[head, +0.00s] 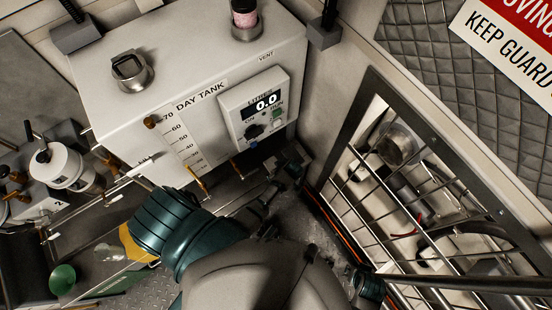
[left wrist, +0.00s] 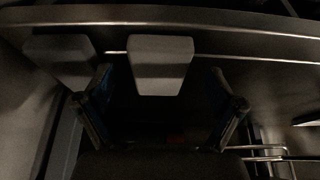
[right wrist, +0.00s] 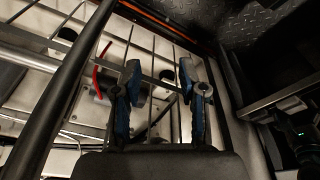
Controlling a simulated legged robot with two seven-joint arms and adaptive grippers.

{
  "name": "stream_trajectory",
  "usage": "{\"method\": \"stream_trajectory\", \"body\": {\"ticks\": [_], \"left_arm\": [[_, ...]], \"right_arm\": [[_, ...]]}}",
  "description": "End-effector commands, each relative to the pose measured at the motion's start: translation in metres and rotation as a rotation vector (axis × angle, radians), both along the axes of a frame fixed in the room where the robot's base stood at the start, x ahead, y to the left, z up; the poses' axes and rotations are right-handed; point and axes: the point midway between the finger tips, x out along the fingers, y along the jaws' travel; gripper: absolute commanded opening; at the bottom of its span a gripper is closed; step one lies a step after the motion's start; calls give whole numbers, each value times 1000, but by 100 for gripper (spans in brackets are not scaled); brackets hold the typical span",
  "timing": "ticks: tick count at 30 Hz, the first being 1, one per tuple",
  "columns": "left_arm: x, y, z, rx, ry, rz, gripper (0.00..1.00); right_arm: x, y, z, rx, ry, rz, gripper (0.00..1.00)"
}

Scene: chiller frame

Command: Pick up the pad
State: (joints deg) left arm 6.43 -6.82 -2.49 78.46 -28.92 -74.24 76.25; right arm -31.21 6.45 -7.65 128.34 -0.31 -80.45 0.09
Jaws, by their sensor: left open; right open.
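A pale, blocky pad (left wrist: 160,62) hangs below a metal edge in the dim left wrist view, narrower at its lower end. A similar pale block (left wrist: 58,58) is left of it, partly in shadow. My left gripper (left wrist: 160,80) is open, with one finger on each side of the middle pad in the picture; I cannot tell the remaining distance. My right gripper (right wrist: 158,72) is open and empty in front of the wire guard (right wrist: 60,50). In the head view I cannot make out the pad, and my arms cover much of the lower middle.
The white day tank (head: 140,85) stands at the upper middle in the head view. Pipes and valves crowd the left.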

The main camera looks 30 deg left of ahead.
Motion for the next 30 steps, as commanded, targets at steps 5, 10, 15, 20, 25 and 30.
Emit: {"method": "stream_trajectory", "body": {"ticks": [5,10,15,20,25,30], "left_arm": [[2,3,-12,1,-1,-1,94],[3,3,-11,0,-2,-2,94],[3,3,-11,0,-2,-2,59],[2,3,-11,0,0,-1,40],[2,3,-12,0,-1,0,40],[2,3,-10,0,-1,0,40]], "right_arm": [[-2,-2,13,1,-3,-1,42],[-2,-2,14,1,-4,-1,42],[-2,-2,14,1,-3,-1,42],[-2,-2,13,0,-2,-1,42],[-2,-2,13,-1,-1,-1,42],[-1,-2,14,0,-4,-1,42]]}}
